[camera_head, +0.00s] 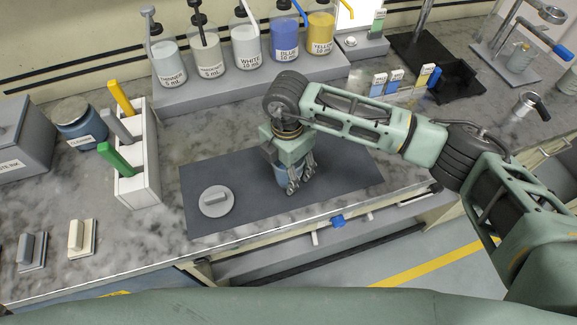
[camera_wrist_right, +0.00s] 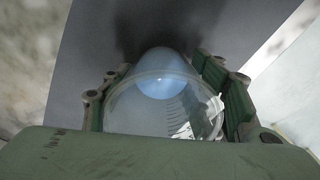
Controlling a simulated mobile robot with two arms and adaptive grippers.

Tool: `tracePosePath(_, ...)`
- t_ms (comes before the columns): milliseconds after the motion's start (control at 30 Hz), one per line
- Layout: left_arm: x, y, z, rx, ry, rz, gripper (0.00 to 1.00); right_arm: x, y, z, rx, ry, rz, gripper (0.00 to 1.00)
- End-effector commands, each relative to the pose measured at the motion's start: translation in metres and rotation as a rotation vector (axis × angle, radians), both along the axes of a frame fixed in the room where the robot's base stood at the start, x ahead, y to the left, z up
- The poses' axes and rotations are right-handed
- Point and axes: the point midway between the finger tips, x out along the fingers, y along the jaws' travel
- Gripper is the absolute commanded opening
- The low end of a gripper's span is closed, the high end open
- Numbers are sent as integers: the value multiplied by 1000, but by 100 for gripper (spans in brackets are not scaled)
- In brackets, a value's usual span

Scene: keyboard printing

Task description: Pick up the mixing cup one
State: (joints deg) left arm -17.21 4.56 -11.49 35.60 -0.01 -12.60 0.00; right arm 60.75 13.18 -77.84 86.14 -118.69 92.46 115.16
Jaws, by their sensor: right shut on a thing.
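The mixing cup (camera_wrist_right: 163,105) is a clear cup with pale markings and something blue in it; it fills the middle of the right wrist view. In the head view only a blue part of the cup (camera_head: 284,176) shows, on or just above the dark mat (camera_head: 345,165). My right gripper (camera_head: 301,183) comes down over the cup from above and is shut on it. In the right wrist view its fingers (camera_wrist_right: 165,97) stand on both sides of the cup. Whether the cup touches the mat is hidden. My left gripper is not in view.
A round grey lid-like piece (camera_head: 215,201) lies on the mat to the left. Several labelled pump bottles stand on a grey riser (camera_head: 240,90) behind. A white holder (camera_head: 140,165) with coloured tools stands at left. The mat's right part is clear.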

Motion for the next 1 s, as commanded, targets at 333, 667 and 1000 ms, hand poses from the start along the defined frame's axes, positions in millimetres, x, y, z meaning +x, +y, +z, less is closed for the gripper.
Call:
tracePosePath(333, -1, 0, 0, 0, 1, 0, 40, 0, 0, 0, 1, -1, 0, 28)
tracePosePath(667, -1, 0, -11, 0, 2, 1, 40, 1, 0, 18, 3, -4, 2, 28)
tracePosePath(1000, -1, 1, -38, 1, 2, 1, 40, 3, -52, 67, 0, -6, -3, 28)
